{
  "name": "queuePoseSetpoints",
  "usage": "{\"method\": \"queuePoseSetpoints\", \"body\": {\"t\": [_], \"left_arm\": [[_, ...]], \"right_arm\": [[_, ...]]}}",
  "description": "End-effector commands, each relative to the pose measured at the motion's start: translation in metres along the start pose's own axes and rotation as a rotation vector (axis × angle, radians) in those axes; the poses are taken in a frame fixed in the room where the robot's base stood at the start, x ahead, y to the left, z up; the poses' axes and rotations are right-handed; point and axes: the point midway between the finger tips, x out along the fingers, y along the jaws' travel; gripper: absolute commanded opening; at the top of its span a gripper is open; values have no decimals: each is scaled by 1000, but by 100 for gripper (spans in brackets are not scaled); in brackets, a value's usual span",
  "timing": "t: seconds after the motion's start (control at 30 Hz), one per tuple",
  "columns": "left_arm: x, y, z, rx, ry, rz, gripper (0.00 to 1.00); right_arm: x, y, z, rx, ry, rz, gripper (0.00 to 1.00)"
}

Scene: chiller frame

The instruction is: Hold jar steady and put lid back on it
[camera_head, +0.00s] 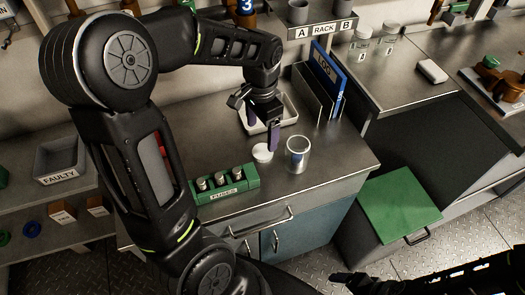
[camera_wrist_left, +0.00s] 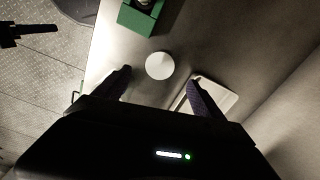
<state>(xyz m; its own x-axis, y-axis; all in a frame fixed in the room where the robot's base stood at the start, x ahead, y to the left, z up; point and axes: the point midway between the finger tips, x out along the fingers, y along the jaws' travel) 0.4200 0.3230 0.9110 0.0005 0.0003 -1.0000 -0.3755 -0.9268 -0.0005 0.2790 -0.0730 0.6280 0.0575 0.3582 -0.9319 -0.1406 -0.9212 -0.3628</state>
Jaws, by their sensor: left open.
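The jar (camera_head: 298,158) stands upright and open-topped near the front of the steel counter, with something bluish showing inside. The lid (camera_head: 262,152) is a white disc lying on the counter just left of the jar, apart from it. My left gripper (camera_head: 262,137) is open and empty above the lid, pointing down. In the left wrist view the lid (camera_wrist_left: 159,65) shows between and slightly beyond the two spread fingertips (camera_wrist_left: 158,80). The jar is not visible there. My right gripper (camera_head: 350,281) is low at the bottom right, dark and away from the counter; its jaws are unclear.
A green fuse block (camera_head: 226,185) sits left of the lid. A white tray (camera_head: 286,104) lies behind the gripper, and a file holder with a blue log binder (camera_head: 326,78) stands at the back right. The counter right of the jar is clear.

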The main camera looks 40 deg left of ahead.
Motion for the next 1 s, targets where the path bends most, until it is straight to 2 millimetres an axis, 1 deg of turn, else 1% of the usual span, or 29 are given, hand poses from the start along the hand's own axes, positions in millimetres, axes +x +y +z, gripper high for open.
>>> {"method": "queuePoseSetpoints", "body": {"t": [0.07,0.3,0.6,0.7,0.83,1.0], "left_arm": [[3,0,0,0,-2,1,80],[25,0,1,-1,-3,1,80],[26,0,0,0,-1,0,80],[30,0,0,0,-2,1,80],[45,0,1,0,-4,2,80],[70,0,2,-1,-4,1,80]], "right_arm": [[0,0,0,0,0,0,84],[-1,0,0,0,0,0,84],[-1,0,0,0,0,0,84],[-2,-1,0,0,0,0,84],[-6,-2,0,0,0,0,84],[-8,-3,0,1,-1,1,84]]}}
